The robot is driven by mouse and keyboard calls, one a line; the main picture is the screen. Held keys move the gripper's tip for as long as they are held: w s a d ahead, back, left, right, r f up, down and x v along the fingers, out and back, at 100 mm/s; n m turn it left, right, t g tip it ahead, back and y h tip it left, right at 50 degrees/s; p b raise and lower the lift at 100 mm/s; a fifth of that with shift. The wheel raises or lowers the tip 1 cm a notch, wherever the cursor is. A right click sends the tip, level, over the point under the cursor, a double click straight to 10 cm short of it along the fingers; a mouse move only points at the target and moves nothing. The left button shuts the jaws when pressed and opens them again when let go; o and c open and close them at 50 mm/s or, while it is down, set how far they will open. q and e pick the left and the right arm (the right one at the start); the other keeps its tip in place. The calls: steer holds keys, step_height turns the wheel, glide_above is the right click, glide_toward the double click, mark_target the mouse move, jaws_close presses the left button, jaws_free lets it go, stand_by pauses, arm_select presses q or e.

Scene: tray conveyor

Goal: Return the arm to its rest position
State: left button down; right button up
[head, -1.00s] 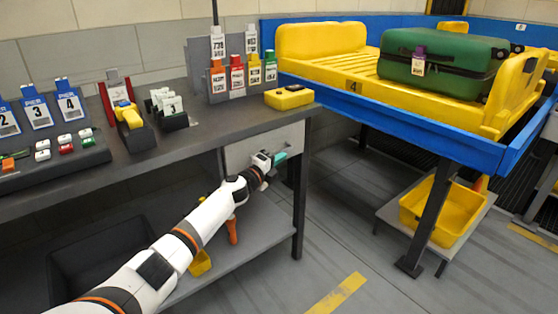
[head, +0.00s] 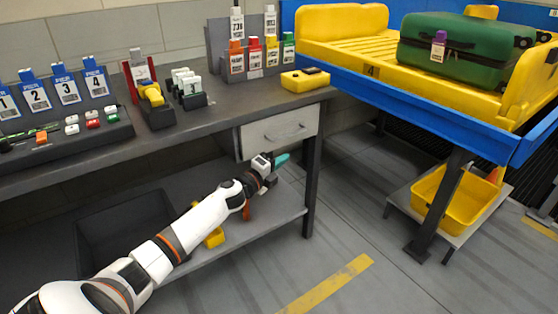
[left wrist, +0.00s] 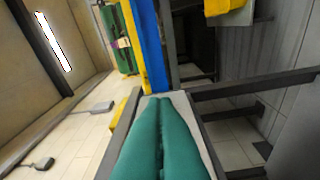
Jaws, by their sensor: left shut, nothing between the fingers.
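My left arm (head: 190,225) reaches in from the lower left of the head view, white with orange bands. My left gripper (head: 282,160) has teal fingers. It is beside the desk's drawer front, below the desktop level, and in front of the desk. In the left wrist view the two teal fingers (left wrist: 160,135) lie together, shut with nothing between them. My right gripper is not in view.
The dark desk (head: 225,110) carries tag racks and a yellow device (head: 305,80). A lower shelf (head: 255,232) is under the arm. A blue-edged conveyor (head: 440,120) holds a yellow tray (head: 345,22) with a green suitcase (head: 470,45). The floor at front right is clear.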

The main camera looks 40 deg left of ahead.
arm_select(q)
steer(key=shift+s, duration=0.5)
